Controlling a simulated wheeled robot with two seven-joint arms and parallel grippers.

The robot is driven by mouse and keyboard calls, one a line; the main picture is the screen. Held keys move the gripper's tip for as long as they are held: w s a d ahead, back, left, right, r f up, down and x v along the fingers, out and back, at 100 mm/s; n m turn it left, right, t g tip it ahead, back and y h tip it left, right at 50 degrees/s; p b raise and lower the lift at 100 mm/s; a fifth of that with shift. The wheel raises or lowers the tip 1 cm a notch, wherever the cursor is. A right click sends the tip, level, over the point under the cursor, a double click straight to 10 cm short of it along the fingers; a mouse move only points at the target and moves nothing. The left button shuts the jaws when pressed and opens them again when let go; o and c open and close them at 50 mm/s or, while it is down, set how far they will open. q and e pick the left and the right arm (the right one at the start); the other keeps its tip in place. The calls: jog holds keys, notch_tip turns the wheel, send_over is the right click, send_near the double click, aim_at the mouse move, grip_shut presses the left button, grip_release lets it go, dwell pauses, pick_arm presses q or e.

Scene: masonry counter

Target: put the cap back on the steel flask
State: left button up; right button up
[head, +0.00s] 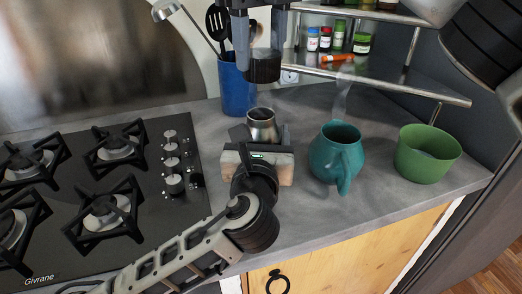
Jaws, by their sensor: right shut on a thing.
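The steel flask (262,118) stands on the grey counter with its open mouth up; its lower part is hidden behind my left gripper. My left gripper (264,136) comes in from the lower left, with its fingers on either side of the flask. Whether they press on it I cannot tell. My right gripper (261,48) reaches down from the top and is shut on the dark round cap (264,68). The cap hangs above the flask, with a clear gap between them.
A teal jug (335,155) and a green bowl (425,155) stand on the counter (300,215) to the right. A blue utensil holder (236,90) is behind the flask. A gas hob (60,240) lies left. A shelf (400,92) with small jars is behind.

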send_over(260, 113)
jog(key=shift+f, duration=2.3)
jog(key=shift+f, duration=0.1)
jog(key=shift+f, duration=0.8)
jog(key=shift+f, duration=0.55)
